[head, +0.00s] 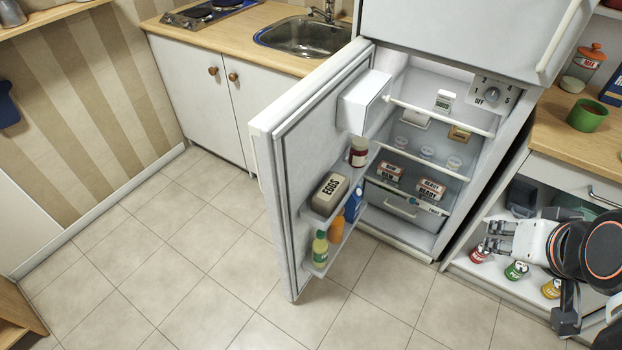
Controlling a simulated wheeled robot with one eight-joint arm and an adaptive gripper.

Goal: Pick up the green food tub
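A small white tub with green markings (443,100) stands on the top shelf inside the open fridge. A green cup-like container (588,115) stands on the wooden counter at the right. I cannot tell for sure which of the two is the green food tub. My gripper (488,238) is at the lower right, pointing left, in front of the open cupboard under the counter. It is well below and apart from both. Its fingertips are small and partly merge with the background, so I cannot tell whether it is open or shut.
The fridge door (290,160) stands wide open, with eggs, bottles and jars on its racks. Fridge shelves hold several packs and small pots. Several cans (517,270) stand in the low cupboard near my gripper. The tiled floor (180,270) at the left is clear.

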